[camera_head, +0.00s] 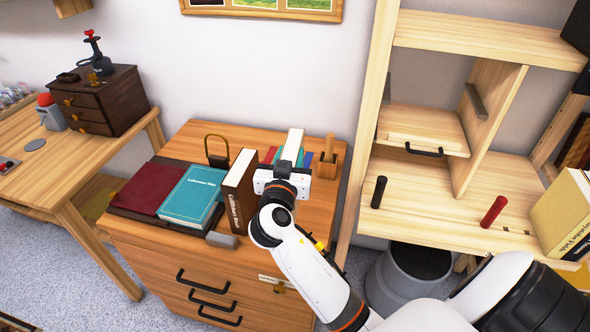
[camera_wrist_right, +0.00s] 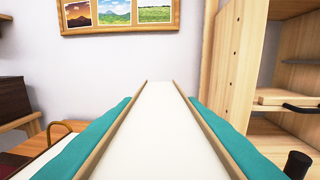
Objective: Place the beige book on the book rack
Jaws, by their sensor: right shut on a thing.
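My right gripper (camera_head: 290,158) is over the wooden drawer cabinet, reaching toward its back edge. It is shut on the beige book (camera_head: 293,138). In the right wrist view the beige book (camera_wrist_right: 155,125) has white page edges between two thin tan covers, with a teal pad pressed on each side. The gripper hides the book's lower part, so I cannot tell whether it touches anything below. An upright brown book (camera_head: 239,190) stands just left of the gripper. I cannot clearly pick out the book rack. My left gripper is not in view.
A wooden holder (camera_head: 329,161) is close right of the gripper. A tall shelf unit (camera_head: 470,30) stands further right.

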